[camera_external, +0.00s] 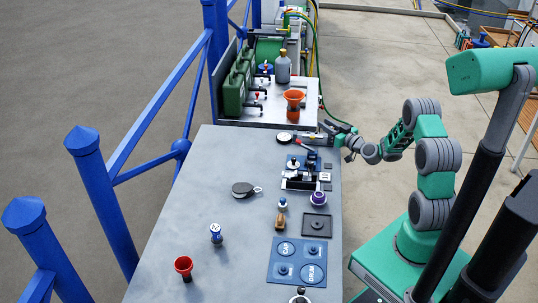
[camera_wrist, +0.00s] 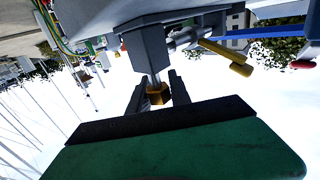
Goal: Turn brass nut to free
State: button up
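The brass nut (camera_wrist: 158,97) shows in the wrist view as a small gold hexagonal piece at the end of a grey metal stem (camera_wrist: 152,60). The stem comes out of a grey block. The two dark fingers of my gripper (camera_wrist: 159,90) stand on either side of the nut. They are apart, with the nut between them, and look close to its sides; I cannot make out firm contact. In the external view my gripper (camera_external: 325,131) is at the far right corner of the grey table, and the nut cannot be made out there.
A yellow lever (camera_wrist: 226,54) sticks out close to the right of the nut. The grey table (camera_external: 190,265) holds several fittings along its right side. An orange cup (camera_external: 293,98) and green canisters (camera_external: 234,88) stand on a bench behind my gripper. Open floor lies right of the table.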

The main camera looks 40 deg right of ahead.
grip_shut()
jog(key=shift+f+b, duration=0.15)
jog(key=shift+b, duration=0.3)
jog(key=y+b, duration=0.1)
jog(key=b, duration=0.1)
jog(key=shift+f+n+b, duration=0.25)
jog(key=shift+n+b, duration=0.05)
jog(key=shift+n, duration=0.1)
jog(key=n+y+b, duration=0.1)
jog(key=y+b, duration=0.1)
jog(key=b, duration=0.2)
jog(key=shift+a+f, duration=0.15)
jog(key=n+y+b, duration=0.1)
jog(key=b, duration=0.1)
jog(key=n+g+y+b, duration=0.1)
jog(key=y+b, duration=0.1)
jog(key=b, duration=0.1)
jog(key=shift+s+a, duration=0.1)
jog(key=shift+a, duration=0.15)
jog(key=y+b, duration=0.1)
jog(key=n+g+y+b, duration=0.1)
jog(key=n+y+b, duration=0.1)
jog(key=shift+s+a+r, duration=0.1)
jog(key=shift+a+r, duration=0.2)
jog(key=shift+r, duration=0.1)
jog(key=shift+g, duration=0.3)
jog(key=shift+r, duration=0.15)
